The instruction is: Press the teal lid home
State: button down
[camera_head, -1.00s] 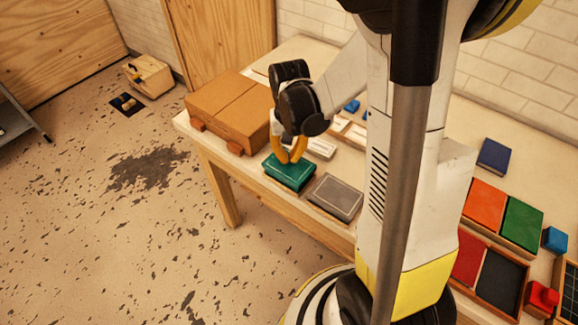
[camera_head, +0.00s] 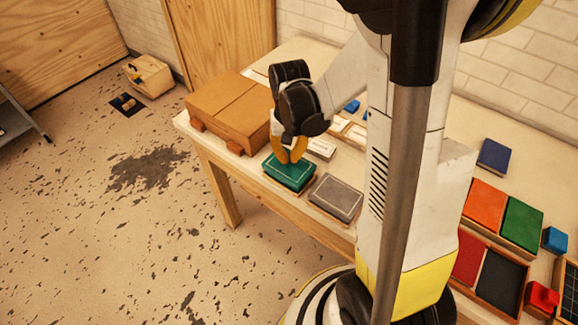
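The teal lid (camera_head: 289,172) is a flat rectangle with a pale border line. It lies on a low box near the front edge of the table, left of a grey-lidded box. My gripper (camera_head: 290,158) points down over the back part of the teal lid, its yellow fingers at or just above the surface. Whether the fingertips touch the lid cannot be told. The fingers look close together, but their gap is not clear from here. The seam under the lid is too small to judge.
The grey-lidded box (camera_head: 336,197) is just right of the teal one. A brown carton (camera_head: 228,108) stands close on the left. Small white boxes (camera_head: 321,148) lie behind. Orange (camera_head: 484,207) and green (camera_head: 522,223) pads and a blue block (camera_head: 554,240) are at the right. My arm hides the table's middle.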

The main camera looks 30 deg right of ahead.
aim_at(289, 165)
jog(key=shift+f+b, duration=1.35)
jog(key=shift+f, duration=0.15)
dwell(0.8)
dwell(0.7)
jog(key=shift+r+p, duration=3)
jog(key=shift+r, duration=1.1)
jog(key=s+a+r+n+t+b, duration=0.4)
jog(key=s+a+r+t+b, duration=0.3)
jog(key=s+a, duration=0.2)
jog(key=shift+r+n+b, duration=0.25)
jog(key=shift+n+b, duration=0.05)
